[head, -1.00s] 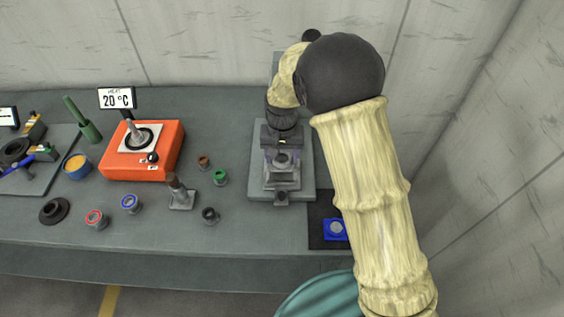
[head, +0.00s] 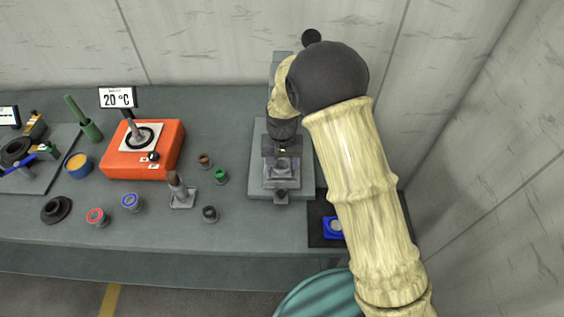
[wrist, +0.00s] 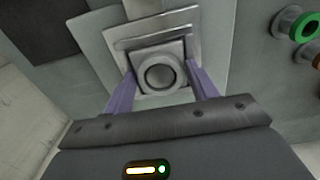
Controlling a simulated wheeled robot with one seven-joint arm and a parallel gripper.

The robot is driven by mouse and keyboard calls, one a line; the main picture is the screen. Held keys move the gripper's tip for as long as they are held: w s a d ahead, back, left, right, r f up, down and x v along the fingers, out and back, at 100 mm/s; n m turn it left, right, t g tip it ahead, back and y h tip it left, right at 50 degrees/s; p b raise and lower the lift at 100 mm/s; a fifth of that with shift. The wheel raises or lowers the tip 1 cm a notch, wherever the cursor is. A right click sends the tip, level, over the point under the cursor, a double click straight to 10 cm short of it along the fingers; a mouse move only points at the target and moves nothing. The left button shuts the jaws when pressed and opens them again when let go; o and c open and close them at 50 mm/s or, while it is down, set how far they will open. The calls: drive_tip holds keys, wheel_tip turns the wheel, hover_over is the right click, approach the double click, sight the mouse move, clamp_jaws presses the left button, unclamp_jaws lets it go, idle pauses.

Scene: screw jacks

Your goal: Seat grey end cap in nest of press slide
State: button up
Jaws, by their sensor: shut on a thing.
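The press slide (head: 268,184) is a grey block on the press base at the middle right of the bench. My gripper (head: 282,163) reaches down over it from behind in the head view. In the wrist view, the two purple fingers of my gripper (wrist: 160,84) stand on either side of a round grey end cap (wrist: 160,75) and are shut on it. The cap shows as a ring with a dark centre, lined up with the square grey nest (wrist: 178,49). Whether it is fully down in the nest or slightly above it, I cannot tell.
Several small ringed parts stand left of the press, including a green one (head: 221,176) and a dark one (head: 210,214). An orange heater (head: 165,166) is farther left. A black mat with a blue square holder (head: 332,228) lies at the right, partly behind my arm.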

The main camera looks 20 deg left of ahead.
sight(282, 166)
drive_tip(key=o, duration=1.2)
drive_tip(key=shift+s+d+f, duration=0.1)
drive_tip(key=shift+s+f, duration=0.15)
drive_tip(key=shift+f, duration=0.25)
drive_tip(key=shift+d, duration=0.15)
drive_tip(key=shift+w+r, duration=0.2)
drive_tip(key=shift+r, duration=0.55)
drive_tip(key=r, duration=0.4)
drive_tip(key=r+b, duration=0.1)
drive_tip(key=r, duration=0.2)
drive_tip(key=shift+a+r, duration=0.1)
drive_tip(key=shift+a, duration=0.15)
